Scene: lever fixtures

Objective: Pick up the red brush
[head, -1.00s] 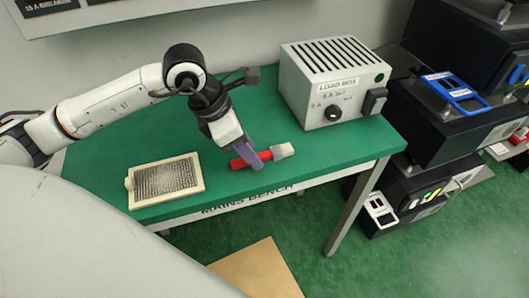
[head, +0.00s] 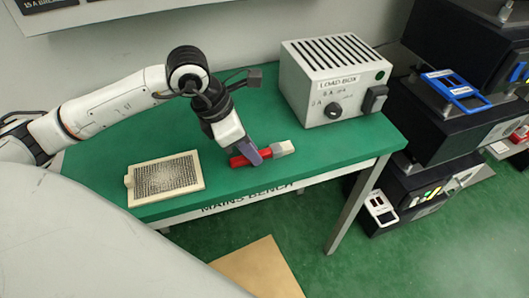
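The red brush (head: 238,161) lies on the green bench (head: 300,165) near its front edge, with its pale bristle end (head: 283,149) pointing right. My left gripper (head: 253,157) reaches down from above at the middle of the brush handle. A purple-grey finger crosses in front of the handle, and red shows on both sides of it. The far finger is hidden, so I cannot tell whether the gripper is closed on the brush. My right gripper is not in the head view.
A cream plate with a dark textured face (head: 166,178) lies left of the brush. A grey load box (head: 335,85) stands at the bench's back right. Stacked black units (head: 440,125) stand beyond the bench's right end. The bench between brush and load box is clear.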

